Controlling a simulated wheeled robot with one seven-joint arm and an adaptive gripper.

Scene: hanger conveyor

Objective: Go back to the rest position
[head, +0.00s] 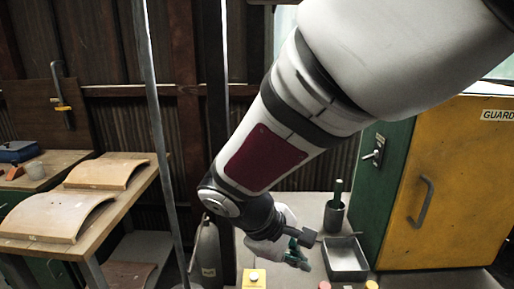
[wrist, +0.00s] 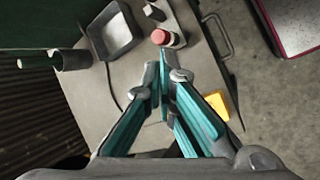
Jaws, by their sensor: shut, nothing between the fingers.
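My gripper (head: 299,255) hangs at the lower middle of the head view, over the grey worktop (head: 289,203). Its teal fingers show in the wrist view (wrist: 163,80), close together at the tips with nothing held between them. The arm reaches down from the upper right of the head view. The fingers are apart from the metal tray (head: 345,262), which lies to their right. In the wrist view the fingertips appear near a red-topped round part (wrist: 163,38), over the worktop; the exact gap cannot be told.
A dark cup (head: 334,217) with a green handle stands behind the tray. A yellow box (head: 253,280) sits at the worktop's front. A yellow and green cabinet (head: 449,190) stands at right. A wooden table (head: 115,211) with curved panels (head: 52,217) is at left. A thin upright pole (head: 160,130) stands between.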

